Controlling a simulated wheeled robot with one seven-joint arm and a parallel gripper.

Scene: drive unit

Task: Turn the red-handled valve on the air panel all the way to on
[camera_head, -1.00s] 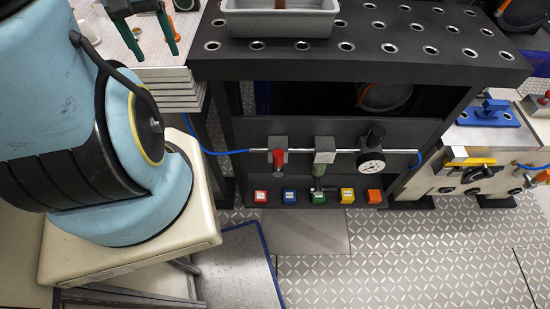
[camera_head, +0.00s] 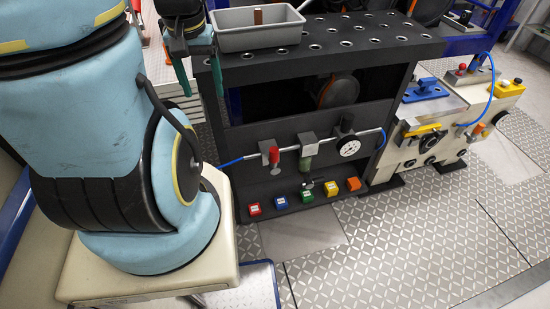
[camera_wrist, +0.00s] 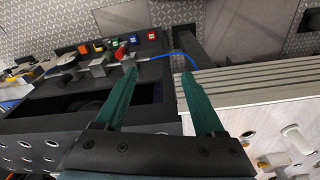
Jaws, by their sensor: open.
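The red-handled valve (camera_head: 273,156) sits on a pipe along the front of the black air panel (camera_head: 238,143). Its red handle hangs down from a grey block. In the wrist view the red handle (camera_wrist: 121,53) shows small, just beyond the left fingertip in the picture. My gripper (camera_head: 201,92) is open and empty, its green fingers pointing down by the left front corner of the black bench, up and left of the valve. In the wrist view my gripper (camera_wrist: 158,72) has a wide gap between its fingers. Nothing touches the valve.
A green-handled valve (camera_head: 306,160) and a round gauge (camera_head: 349,148) share the pipe. Several coloured blocks, one red (camera_head: 254,209), sit below. A grey tray (camera_head: 258,38) is on the bench top. A blue hose (camera_head: 229,163) joins the pipe's left end.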

